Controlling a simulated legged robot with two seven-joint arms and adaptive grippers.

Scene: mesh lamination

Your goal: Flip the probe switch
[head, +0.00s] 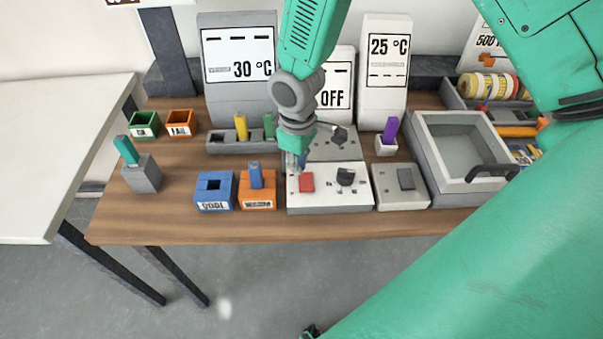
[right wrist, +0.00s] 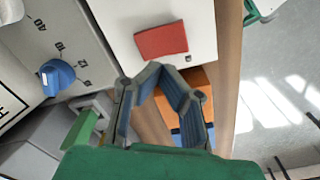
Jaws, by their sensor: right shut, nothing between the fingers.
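A white control box (head: 328,197) stands at the front middle of the table with a red rocker switch (head: 306,182) and a black knob (head: 346,177) on top. To its right, a grey box (head: 402,200) carries a dark grey rocker (head: 406,178). No label shows which one is the probe switch. My right gripper (head: 294,163) points down just behind and left of the red switch. In the right wrist view its fingers (right wrist: 160,72) are shut and empty, with the red switch (right wrist: 161,41) just beyond the tips. I cannot see contact. My left gripper does not show clearly.
Close to the gripper are an orange block (head: 258,200) with a blue piece, a blue block (head: 214,205), and a grey holder (head: 222,147) with yellow and green pieces. A grey box with a handle (head: 424,160) stands to the right. Display panels (head: 238,100) stand behind.

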